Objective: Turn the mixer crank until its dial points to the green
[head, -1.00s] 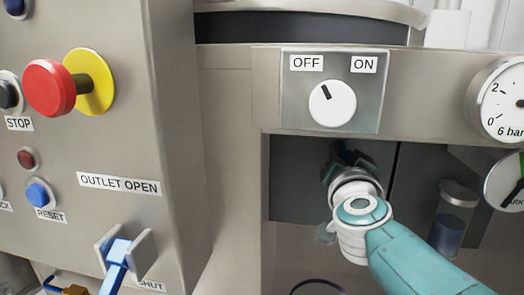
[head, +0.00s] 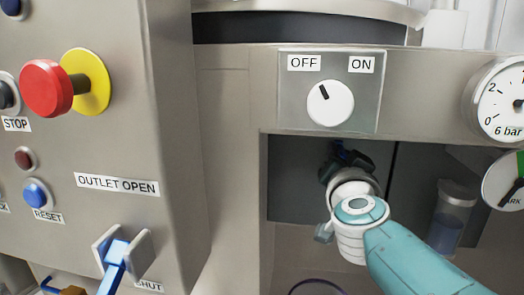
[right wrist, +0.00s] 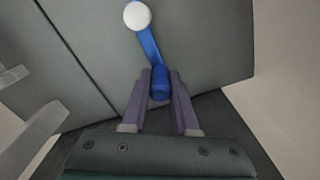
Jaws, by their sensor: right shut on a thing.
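The mixer crank shows in the right wrist view as a blue arm (right wrist: 149,46) with a white round hub (right wrist: 137,16) and a blue grip (right wrist: 160,84). My right gripper (right wrist: 160,88) is shut on that grip, one finger on each side. In the head view my right gripper (head: 343,162) reaches into the dark recess under the switch panel, and my wrist hides most of the crank. A dial (head: 506,182) with a green sector and a dark pointer is cut off by the right edge. Its pointer slants to the lower left, away from the green. My left gripper is out of view.
An OFF/ON switch (head: 330,103) sits above the recess, with a pressure gauge (head: 505,100) to the right. A clear canister (head: 454,215) stands right of my arm. A control box with a red stop button (head: 46,88) and a blue outlet lever (head: 115,258) juts out at left.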

